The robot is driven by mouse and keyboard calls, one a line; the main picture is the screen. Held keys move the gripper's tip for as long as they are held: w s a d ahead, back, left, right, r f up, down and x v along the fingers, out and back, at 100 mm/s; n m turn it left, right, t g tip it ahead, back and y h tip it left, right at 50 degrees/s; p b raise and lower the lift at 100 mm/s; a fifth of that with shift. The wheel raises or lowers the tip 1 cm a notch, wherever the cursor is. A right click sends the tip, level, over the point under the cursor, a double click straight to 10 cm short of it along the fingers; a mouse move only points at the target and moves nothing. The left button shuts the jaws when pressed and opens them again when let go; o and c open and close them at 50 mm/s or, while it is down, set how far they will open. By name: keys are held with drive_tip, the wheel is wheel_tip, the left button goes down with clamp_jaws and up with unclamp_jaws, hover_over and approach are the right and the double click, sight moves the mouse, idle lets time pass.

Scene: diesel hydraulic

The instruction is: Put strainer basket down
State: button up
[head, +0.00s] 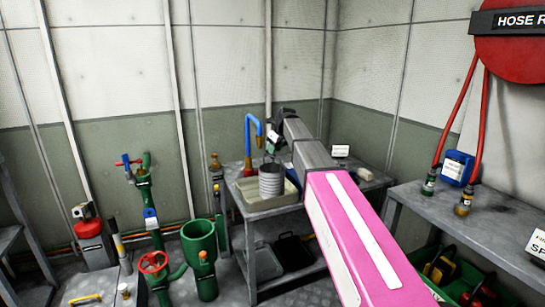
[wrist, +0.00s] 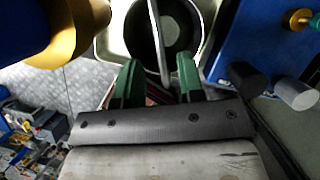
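The strainer basket (head: 271,183) is a grey ribbed cylinder. In the head view it appears to stand upright in a pale shallow tray (head: 263,205) on the grey bench. In the wrist view I look down into its dark inside (wrist: 180,28), with a thin grey handle (wrist: 158,40) across it. My gripper (wrist: 160,82) has two green fingers spread apart, with the handle's near end between them. I see a gap beside the handle, so it does not look clamped. In the head view my arm hides part of the bench and the fingertips are hard to make out.
A blue bent pipe (head: 252,130) rises behind the tray, close to my gripper. A blue body with a brass part (wrist: 62,40) is close on the left in the wrist view. A blue box (wrist: 245,45) lies on the right. Green pipework (head: 200,245) stands left of the bench.

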drive_tip(key=v, duration=0.6)
drive_tip(key=s+d+f+n+g+h, duration=0.1)
drive_tip(key=s+d+f+n, duration=0.4)
drive_tip(key=s+f+n, duration=0.4)
drive_tip(key=s+d+f+n+g+h, duration=0.1)
drive_tip(key=s+d+f+n, duration=0.4)
drive_tip(key=s+f+n, duration=0.4)
drive_tip(key=s+d+f+n+g+h, duration=0.1)
drive_tip(key=s+d+f+n, duration=0.5)
drive_tip(key=s+f, duration=1.1)
drive_tip(key=f+n, duration=0.1)
drive_tip(key=n, duration=0.2)
drive_tip(key=shift+f, duration=0.3)
